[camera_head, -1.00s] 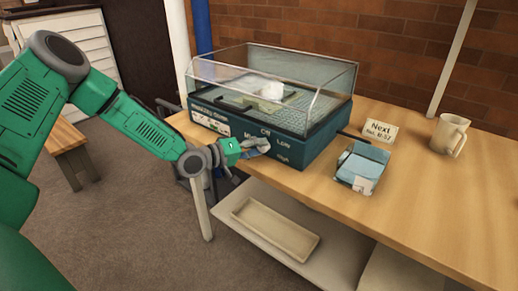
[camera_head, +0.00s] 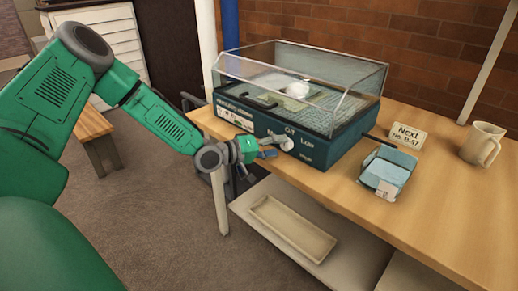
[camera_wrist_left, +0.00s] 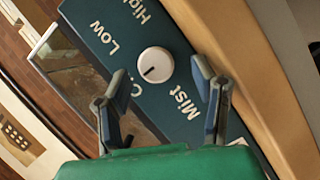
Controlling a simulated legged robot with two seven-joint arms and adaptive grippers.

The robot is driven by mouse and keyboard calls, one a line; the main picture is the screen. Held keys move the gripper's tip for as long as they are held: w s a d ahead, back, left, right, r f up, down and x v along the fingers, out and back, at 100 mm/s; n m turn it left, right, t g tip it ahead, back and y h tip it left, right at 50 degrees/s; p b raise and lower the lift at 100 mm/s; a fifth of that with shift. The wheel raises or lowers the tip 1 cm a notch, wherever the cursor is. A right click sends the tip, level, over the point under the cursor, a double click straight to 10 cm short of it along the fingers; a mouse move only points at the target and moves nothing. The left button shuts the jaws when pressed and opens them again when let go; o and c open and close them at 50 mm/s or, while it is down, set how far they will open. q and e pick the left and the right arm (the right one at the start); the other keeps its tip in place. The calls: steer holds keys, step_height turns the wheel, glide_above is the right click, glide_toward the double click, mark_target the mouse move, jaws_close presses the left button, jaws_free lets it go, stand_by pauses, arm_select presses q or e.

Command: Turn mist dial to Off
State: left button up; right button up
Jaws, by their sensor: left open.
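The mist dial is a white round knob (camera_head: 287,143) on the front of the dark teal box (camera_head: 330,150), with Off, Low and High lettered around it. It also shows in the left wrist view (camera_wrist_left: 155,64), with its dark pointer line aimed to the lower left, roughly toward the partly hidden Off label. My left gripper (camera_head: 268,147) is open, just in front and to the left of the dial in the head view. In the left wrist view its fingers (camera_wrist_left: 160,98) stand apart on either side below the dial, not visibly touching it. My right gripper is not in view.
The box has a clear lid (camera_head: 300,75) and sits on a wooden table (camera_head: 440,200). A sign (camera_head: 408,135), a blue-and-white packet (camera_head: 388,172) and a mug (camera_head: 482,144) stand to its right. A tray (camera_head: 292,228) lies on the shelf below.

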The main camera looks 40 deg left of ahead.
arm_select(q)
steer(key=v, duration=1)
steer(key=shift+s, duration=0.2)
steer(key=shift+a, duration=0.2)
